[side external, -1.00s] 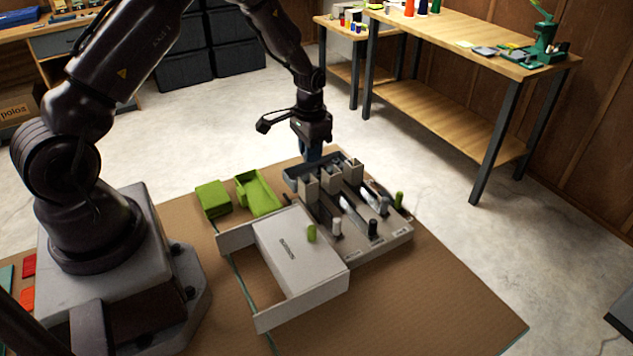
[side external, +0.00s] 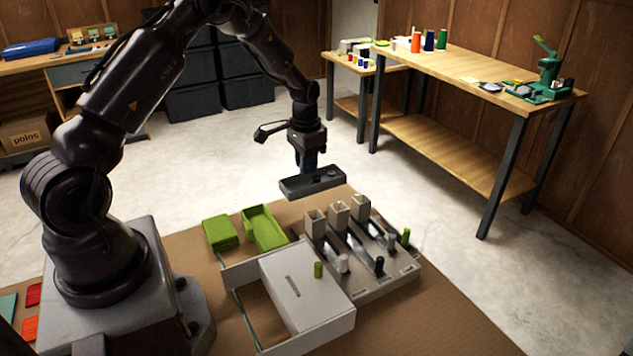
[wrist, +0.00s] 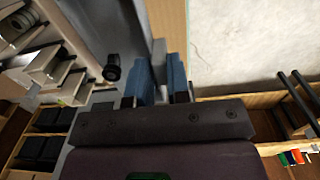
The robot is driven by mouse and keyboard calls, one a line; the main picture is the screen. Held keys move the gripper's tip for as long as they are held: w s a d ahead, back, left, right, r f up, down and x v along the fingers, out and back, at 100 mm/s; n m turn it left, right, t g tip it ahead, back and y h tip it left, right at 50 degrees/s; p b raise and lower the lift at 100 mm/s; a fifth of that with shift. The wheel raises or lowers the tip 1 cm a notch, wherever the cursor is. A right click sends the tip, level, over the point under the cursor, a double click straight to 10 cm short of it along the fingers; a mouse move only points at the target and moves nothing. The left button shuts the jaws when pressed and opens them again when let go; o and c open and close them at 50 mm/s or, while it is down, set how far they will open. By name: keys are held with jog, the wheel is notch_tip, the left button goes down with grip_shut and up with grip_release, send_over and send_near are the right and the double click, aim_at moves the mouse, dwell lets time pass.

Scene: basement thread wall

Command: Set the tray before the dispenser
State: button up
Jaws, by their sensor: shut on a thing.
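The dark grey tray (side external: 298,187) is a long shallow piece, held in the air above the far edge of the brown mat. My gripper (side external: 309,168) is shut on it from above; its blue fingers also show in the wrist view (wrist: 161,80). The tray looks roughly level. The dispenser (side external: 388,283) is a grey base with three square hoppers and several levers with white, black and green knobs. It stands on the mat, in front of and to the right of the tray in the side view. The exact grip contact is hidden.
A white box (side external: 300,285) with a green knob and an open frame sits left of the dispenser. Green bins (side external: 264,229) lie behind it. A wooden bench (side external: 470,75) stands at the back right. The mat's front right (side external: 440,320) is clear.

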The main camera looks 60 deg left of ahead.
aim_at(301, 178)
jog(key=shift+s+a+f, duration=0.1)
jog(key=shift+a+f, duration=1.3)
jog(key=shift+f, duration=0.05)
jog(key=shift+f, duration=0.2)
jog(key=shift+f, duration=1.5)
jog(key=o, duration=0.8)
jog(key=shift+o, duration=0.2)
